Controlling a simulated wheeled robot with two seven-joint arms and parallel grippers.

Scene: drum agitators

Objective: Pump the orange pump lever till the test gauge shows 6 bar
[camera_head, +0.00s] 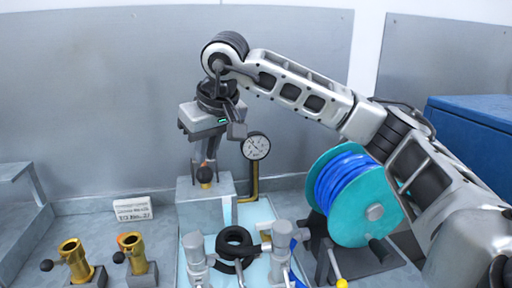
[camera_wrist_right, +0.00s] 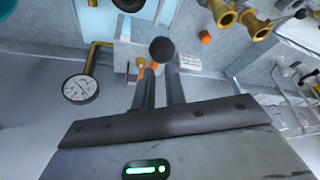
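My right gripper (camera_head: 206,163) points down over a grey block (camera_head: 188,191) at the back of the bench. An orange pump lever (camera_wrist_right: 143,68) shows at its fingertips. In the right wrist view the gripper's fingers (camera_wrist_right: 158,70) stand a small gap apart, with a round black knob (camera_wrist_right: 162,48) at their tips. I cannot tell whether they grip the lever or only stand around it. The round white test gauge (camera_head: 256,146) is on a brass pipe right of the block. It also shows in the right wrist view (camera_wrist_right: 80,89); its reading is too small to make out. My left gripper is out of view.
A teal reel with blue hose (camera_head: 350,190) stands right of the gauge, under my right arm. Two brass fittings (camera_head: 71,248) (camera_head: 133,246) with black-knobbed handles and a white label (camera_head: 133,208) are at left. A black ring (camera_head: 234,242) and grey fittings (camera_head: 196,258) stand in front.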

